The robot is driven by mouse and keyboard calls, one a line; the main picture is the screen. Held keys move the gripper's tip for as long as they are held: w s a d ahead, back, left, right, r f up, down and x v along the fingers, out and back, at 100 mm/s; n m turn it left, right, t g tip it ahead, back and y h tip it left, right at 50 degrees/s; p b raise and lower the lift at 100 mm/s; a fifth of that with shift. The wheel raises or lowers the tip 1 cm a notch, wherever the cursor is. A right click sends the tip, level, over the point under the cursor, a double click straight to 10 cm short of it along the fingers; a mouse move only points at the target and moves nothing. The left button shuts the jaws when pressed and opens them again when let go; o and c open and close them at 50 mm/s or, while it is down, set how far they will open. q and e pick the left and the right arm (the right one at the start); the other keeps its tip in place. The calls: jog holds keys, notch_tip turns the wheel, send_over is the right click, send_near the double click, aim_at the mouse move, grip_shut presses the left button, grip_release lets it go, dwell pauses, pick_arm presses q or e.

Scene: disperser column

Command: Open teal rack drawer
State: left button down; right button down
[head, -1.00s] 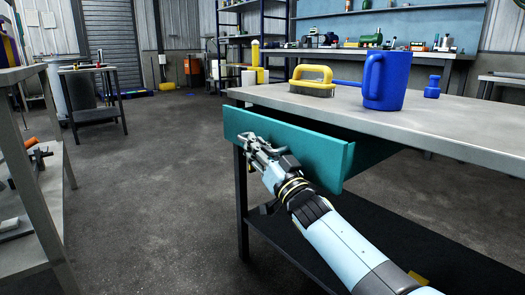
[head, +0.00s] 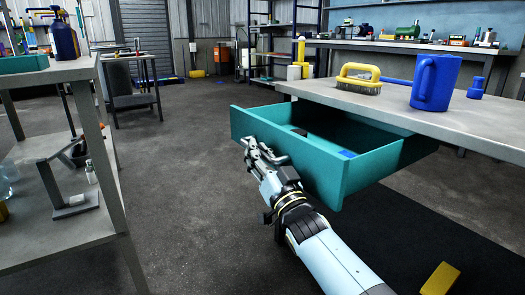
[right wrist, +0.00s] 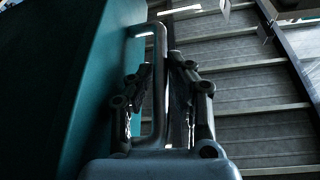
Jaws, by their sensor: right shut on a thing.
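The teal drawer (head: 300,150) is pulled out from under the grey workbench top (head: 400,112), and its inside shows, with a small blue thing (head: 347,154) in it. My right gripper (head: 252,146) is at the drawer's front panel. In the right wrist view, the teal front (right wrist: 95,80) stands at the left and its dark bar handle (right wrist: 160,85) runs between the fingers of my right gripper (right wrist: 163,95). The gripper is shut on the handle. My left gripper is not in view.
On the bench top stand a yellow-handled brush (head: 358,79), a blue mug (head: 435,83) and a small blue bottle (head: 477,88). A grey shelf rack (head: 60,75) stands at the left. The floor (head: 180,185) between is clear.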

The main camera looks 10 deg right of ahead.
jog(key=shift+f, duration=0.1)
jog(key=c, duration=1.6)
grip_release()
jog(key=shift+o, duration=0.2)
jog(key=v, duration=1.2)
jog(key=shift+s, duration=0.1)
